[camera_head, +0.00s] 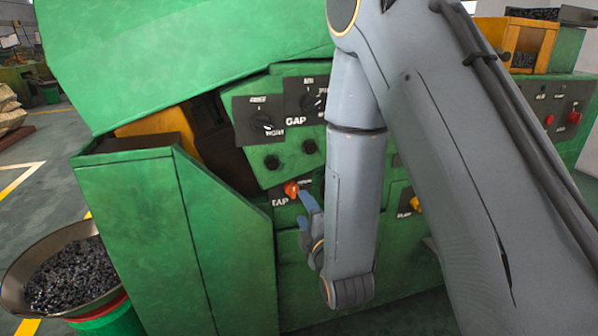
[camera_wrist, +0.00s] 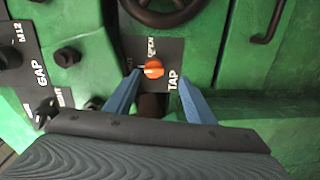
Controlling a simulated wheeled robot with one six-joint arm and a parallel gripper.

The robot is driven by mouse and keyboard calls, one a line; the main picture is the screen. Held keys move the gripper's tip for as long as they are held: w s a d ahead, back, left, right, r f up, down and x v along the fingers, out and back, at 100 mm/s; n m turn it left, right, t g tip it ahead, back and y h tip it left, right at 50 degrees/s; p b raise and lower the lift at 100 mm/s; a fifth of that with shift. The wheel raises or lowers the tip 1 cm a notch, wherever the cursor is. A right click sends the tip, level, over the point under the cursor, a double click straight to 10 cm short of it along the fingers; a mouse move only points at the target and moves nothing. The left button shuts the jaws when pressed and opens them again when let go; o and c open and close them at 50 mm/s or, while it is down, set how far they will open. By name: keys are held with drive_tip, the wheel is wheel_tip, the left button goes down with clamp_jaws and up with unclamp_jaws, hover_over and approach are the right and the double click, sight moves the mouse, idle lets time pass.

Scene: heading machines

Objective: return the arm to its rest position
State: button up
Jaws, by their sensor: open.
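My gripper (camera_wrist: 158,84) is open, with its two blue fingers apart in the wrist view. An orange knob (camera_wrist: 153,69) on a dark panel marked TAP shows between and just beyond the fingertips. I cannot tell whether a finger touches it. In the head view my gripper (camera_head: 305,200) is close in front of the orange knob (camera_head: 291,189), partly hidden by my arm. My grey arm (camera_head: 355,190) reaches down in front of the green machine (camera_head: 225,240), with its links bent and extended toward the panel.
Black GAP dials (camera_head: 265,122) sit above the TAP panel. A dark handwheel (camera_wrist: 160,8) is beyond the knob. A pan of dark metal parts (camera_head: 68,277) stands at lower left. Open floor (camera_head: 50,170) shows at far left.

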drive_tip(key=s+d+f+m+g+h+p, duration=0.25)
drive_tip(key=s+d+m+g, duration=0.35)
drive_tip(key=d+m+g, duration=0.35)
drive_tip(key=s+d+r+m+g+p, duration=0.1)
drive_tip(key=s+d+r+m+g, duration=0.1)
drive_tip(key=s, duration=0.4)
drive_tip(key=s+d+r+m+g+h, duration=0.1)
drive_tip(key=s+d+r+m+g, duration=0.1)
drive_tip(key=s+m, duration=0.3)
drive_tip(key=s+d+r+m+g+h+p, duration=0.1)
drive_tip(key=s+d+r+m+g, duration=0.1)
drive_tip(key=s, duration=0.6)
drive_tip(key=shift+s+d+r+m+g+p, duration=0.2)
drive_tip(key=shift+d+r+m+g+p, duration=0.25)
drive_tip(key=shift+d+m, duration=0.45)
drive_tip(key=shift+f, duration=0.1)
